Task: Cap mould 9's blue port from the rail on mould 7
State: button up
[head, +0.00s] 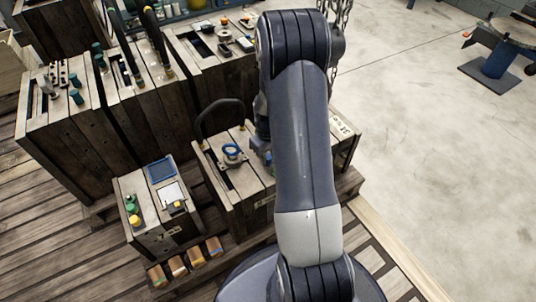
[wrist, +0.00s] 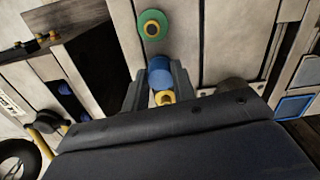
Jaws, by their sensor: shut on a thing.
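My gripper (wrist: 160,84) is shut on a blue cap (wrist: 160,71), which sits between its two grey fingers in the wrist view. A yellow ring-shaped part (wrist: 165,97) shows just below the cap; I cannot tell whether they touch. A green collar with a yellow ring and dark centre (wrist: 152,25) is on the pale wood just beyond the fingers. In the head view my arm hides most of my gripper, over the middle wooden mould (head: 232,190). A blue ring-shaped fitting (head: 232,153) lies on that mould's top, left of my arm. The mould numbers are not readable.
A small mould (head: 150,215) at the front left carries green and yellow caps (head: 132,211). A black hoop handle (head: 220,103) rises beside my arm. Taller moulds (head: 75,130) stand behind and left, and a chain (head: 340,20) hangs behind my arm. The floor at right is mostly clear.

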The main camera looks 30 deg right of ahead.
jog(key=o, duration=1)
jog(key=shift+o, duration=0.2)
notch_tip(320, 180, up, 11)
jog(key=p, duration=0.3)
jog(key=shift+f, duration=0.1)
notch_tip(320, 180, down, 11)
jog(key=b, duration=0.3)
jog(key=shift+r, duration=0.4)
